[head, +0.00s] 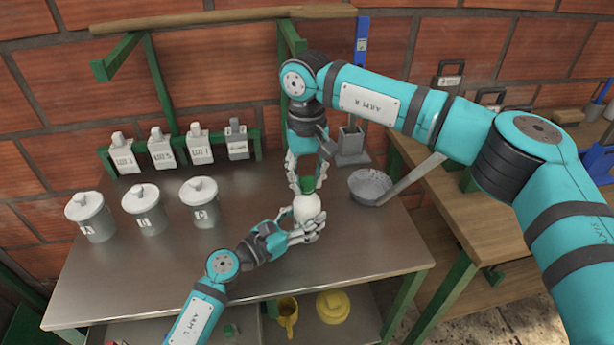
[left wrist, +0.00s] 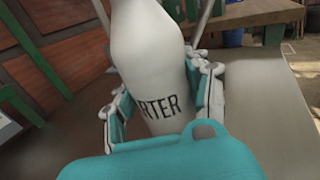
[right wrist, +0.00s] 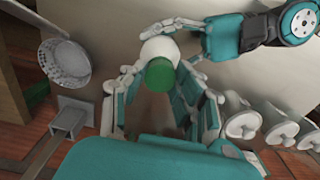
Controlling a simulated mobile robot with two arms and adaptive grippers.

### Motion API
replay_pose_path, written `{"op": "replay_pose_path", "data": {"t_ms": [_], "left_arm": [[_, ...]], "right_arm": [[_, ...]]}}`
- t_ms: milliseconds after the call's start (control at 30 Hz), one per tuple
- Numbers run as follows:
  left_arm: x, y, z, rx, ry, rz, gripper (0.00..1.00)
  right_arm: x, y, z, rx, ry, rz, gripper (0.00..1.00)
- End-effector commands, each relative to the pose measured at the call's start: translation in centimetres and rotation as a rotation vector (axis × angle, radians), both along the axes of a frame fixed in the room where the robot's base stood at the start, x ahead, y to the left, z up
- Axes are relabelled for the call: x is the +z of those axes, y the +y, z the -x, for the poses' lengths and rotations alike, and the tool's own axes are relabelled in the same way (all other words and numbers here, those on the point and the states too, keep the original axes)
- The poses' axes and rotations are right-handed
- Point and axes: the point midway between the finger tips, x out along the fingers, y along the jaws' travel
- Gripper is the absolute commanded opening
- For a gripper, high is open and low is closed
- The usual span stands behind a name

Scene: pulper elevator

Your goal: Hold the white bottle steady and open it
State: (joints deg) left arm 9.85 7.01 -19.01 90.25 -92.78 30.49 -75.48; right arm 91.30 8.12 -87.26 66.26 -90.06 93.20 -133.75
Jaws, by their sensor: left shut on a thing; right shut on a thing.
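The white bottle (head: 307,207) stands on the metal table, with a green cap (head: 308,184) on top. In the left wrist view the bottle (left wrist: 155,70) carries dark lettering ending in "RTER". My left gripper (head: 308,232) is shut around the bottle's body from the front left. My right gripper (head: 308,182) comes down from above, its fingers on both sides of the cap, shut on it. In the right wrist view the green cap (right wrist: 160,76) shows between the right fingers, with the white bottle behind it. Finger contact on the cap's far side is hidden.
Three lidded metal canisters (head: 145,208) stand at the table's left. A metal strainer (head: 370,187) with a long handle lies right of the bottle.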

Motion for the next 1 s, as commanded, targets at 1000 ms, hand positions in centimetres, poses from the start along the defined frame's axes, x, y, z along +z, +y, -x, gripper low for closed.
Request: {"op": "replay_pose_path", "data": {"t_ms": [1000], "left_arm": [[0.0, 0.0, 0.0, 0.0, 0.002, 0.001, 0.0]], "right_arm": [[1.7, 0.0, 0.0, 0.0, 0.0, -0.001, 0.0]]}}
